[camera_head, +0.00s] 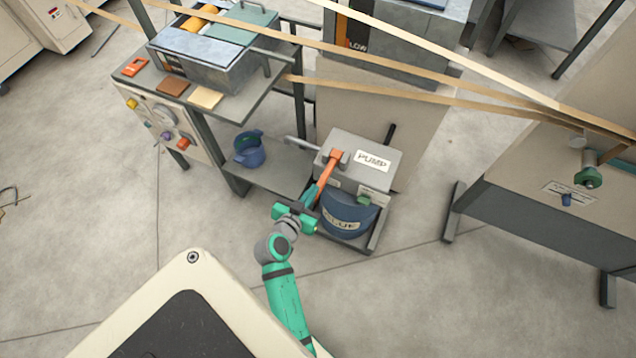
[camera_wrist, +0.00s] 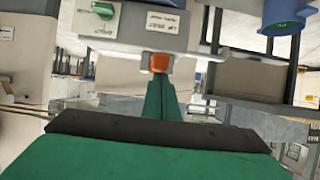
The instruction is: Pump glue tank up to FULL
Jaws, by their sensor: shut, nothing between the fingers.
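The grey pump box (camera_head: 352,150) with a PUMP label sits above the rounded blue glue tank (camera_head: 346,216) in the head view. An orange pump lever (camera_head: 328,166) slopes down from the box's front left. My green gripper (camera_head: 314,188) is at the lever's lower end, with its fingers shut. In the wrist view the shut fingers (camera_wrist: 160,84) point at the orange lever end (camera_wrist: 160,62). They overlap it in the picture, and I cannot tell whether they touch. A green knob (camera_wrist: 103,9) is on the housing. No FULL mark is readable.
A blue pot (camera_head: 249,153) stands on the low shelf left of the pump. A workbench with switches (camera_head: 166,128) is at the upper left. Paper strips (camera_head: 440,98) cross above. Another machine (camera_head: 560,185) stands at the right. The floor in front is clear.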

